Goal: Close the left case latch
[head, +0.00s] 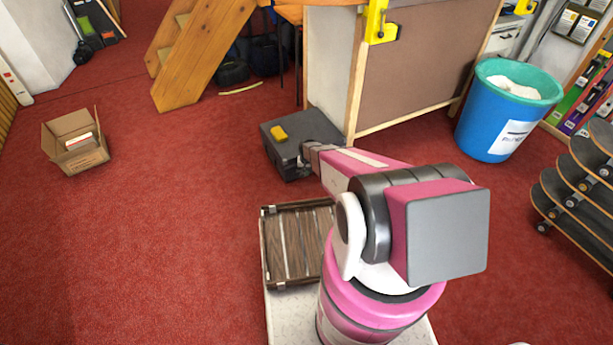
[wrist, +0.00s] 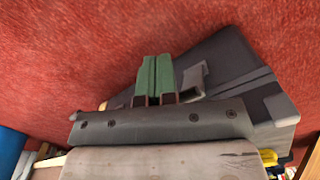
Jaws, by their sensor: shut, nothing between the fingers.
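The dark grey case (head: 290,158) sits on the red floor in the head view, near the end of my arm. In the wrist view, the case (wrist: 235,60) lies beyond my gripper, tilted in the picture. A grey latch-like tab (wrist: 196,80) stands raised on it, just right of my fingertips. A second grey piece (wrist: 281,107) is at the case's right edge; I cannot tell which is the left latch. My gripper (wrist: 157,72) is shut and empty, its green fingers together beside the tab. I cannot tell whether they touch it. The fingers do not show in the head view.
A yellow object (head: 278,132) lies on the case. A brown panel (head: 425,75) with a wooden frame stands right behind it. A slatted crate (head: 298,240) is near my base. A blue bin (head: 495,125) stands right. The red floor at left is mostly clear.

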